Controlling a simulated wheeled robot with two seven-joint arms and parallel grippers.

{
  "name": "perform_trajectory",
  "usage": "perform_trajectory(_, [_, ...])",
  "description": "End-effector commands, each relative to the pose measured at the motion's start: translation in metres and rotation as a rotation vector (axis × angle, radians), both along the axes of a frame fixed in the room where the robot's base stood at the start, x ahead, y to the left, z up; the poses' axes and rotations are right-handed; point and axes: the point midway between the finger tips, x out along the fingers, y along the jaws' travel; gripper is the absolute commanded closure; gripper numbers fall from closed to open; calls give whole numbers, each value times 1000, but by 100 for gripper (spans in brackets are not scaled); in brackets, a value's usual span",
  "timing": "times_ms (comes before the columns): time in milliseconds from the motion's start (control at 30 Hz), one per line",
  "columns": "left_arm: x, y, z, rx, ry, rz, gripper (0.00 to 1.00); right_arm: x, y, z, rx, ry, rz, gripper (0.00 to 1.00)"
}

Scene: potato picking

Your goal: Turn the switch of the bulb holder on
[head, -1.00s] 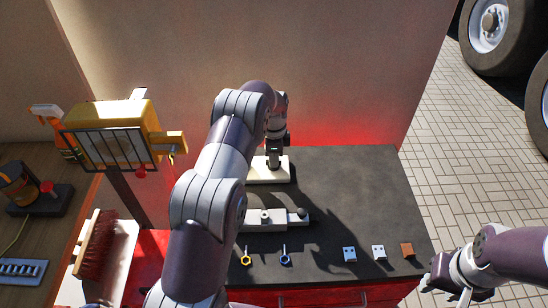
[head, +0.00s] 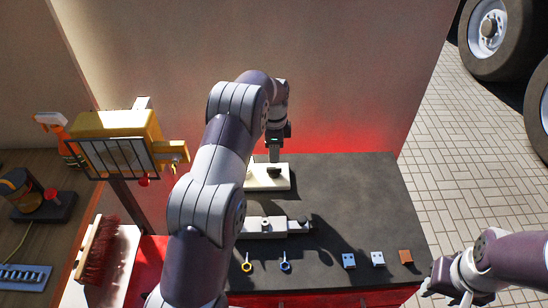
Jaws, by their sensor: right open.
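A white base (head: 255,183) with a small dark part (head: 274,172) on top sits at the back of the dark tabletop. I cannot tell surely whether it is the bulb holder with its switch. My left gripper (head: 274,152) points down just above this base, apart from the dark part as far as I can see; its finger gap is too small to make out. A second light base (head: 262,229) with a round dark knob lies nearer, partly behind my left arm. My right gripper (head: 428,290) is open and empty off the table's front right corner.
Two small ring-ended pieces (head: 285,266) and several small blocks (head: 377,258) line the front of the dark tabletop (head: 350,200). The tabletop's right side is clear.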

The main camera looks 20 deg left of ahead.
Motion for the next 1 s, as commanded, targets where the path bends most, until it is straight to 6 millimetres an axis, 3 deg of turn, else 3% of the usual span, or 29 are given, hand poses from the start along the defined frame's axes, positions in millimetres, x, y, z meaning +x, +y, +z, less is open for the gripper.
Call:
perform_trajectory(33, [-1,0,29,-1,2,0,62,0,0,29,0,-1,0,57])
perform_trajectory(100, [0,0,45,0,1,0,62,0,0,43,0,-1,0,57])
perform_trajectory(267, [-1,0,62,0,2,0,62,0,0,59,0,-1,0,57])
perform_trajectory(833, [-1,0,63,0,1,12,62,0,0,59,0,0,0,57])
perform_trajectory(933, [4,1,63,2,-25,124,62,0,0,59,0,0,0,57])
perform_trajectory(1000, [-6,-1,46,-1,-15,289,62,0,0,58,0,0,0,57])
